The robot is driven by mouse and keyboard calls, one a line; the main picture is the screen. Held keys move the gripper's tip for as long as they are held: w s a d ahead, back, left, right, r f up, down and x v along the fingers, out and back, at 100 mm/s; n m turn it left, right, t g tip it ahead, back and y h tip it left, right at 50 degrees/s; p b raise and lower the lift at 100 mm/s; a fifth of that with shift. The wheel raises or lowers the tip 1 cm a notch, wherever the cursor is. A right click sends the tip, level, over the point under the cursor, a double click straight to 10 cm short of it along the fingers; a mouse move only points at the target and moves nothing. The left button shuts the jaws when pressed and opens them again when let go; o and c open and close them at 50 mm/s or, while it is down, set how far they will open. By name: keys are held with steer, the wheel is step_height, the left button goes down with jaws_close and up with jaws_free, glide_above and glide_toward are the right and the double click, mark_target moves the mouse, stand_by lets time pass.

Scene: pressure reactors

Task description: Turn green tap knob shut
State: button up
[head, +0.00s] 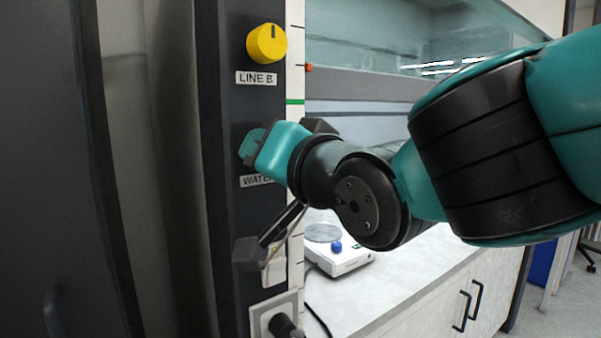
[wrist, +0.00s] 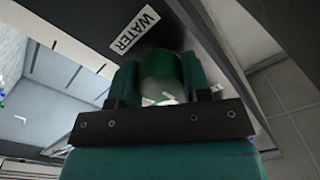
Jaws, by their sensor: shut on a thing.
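The green tap knob (wrist: 161,75) sits on a dark panel beside a label reading WATER (wrist: 134,30). In the wrist view it is between the two fingers of my gripper (wrist: 160,82), which is shut on it. In the head view my gripper (head: 252,148) reaches the panel just above the WATER label (head: 257,181), and its fingers and hand hide the knob there.
A yellow knob (head: 267,44) labelled LINE B is above on the same dark panel (head: 228,215). A dark lever (head: 275,232) and a socket (head: 276,318) are below. A white hotplate (head: 340,256) stands on the bench to the right.

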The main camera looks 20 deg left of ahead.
stand_by(0.4)
steer(key=o, duration=0.9)
steer(key=p+v, duration=0.3)
steer(key=v, duration=1.4)
steer(key=shift+s+d, duration=0.1)
steer(key=shift+s, duration=0.1)
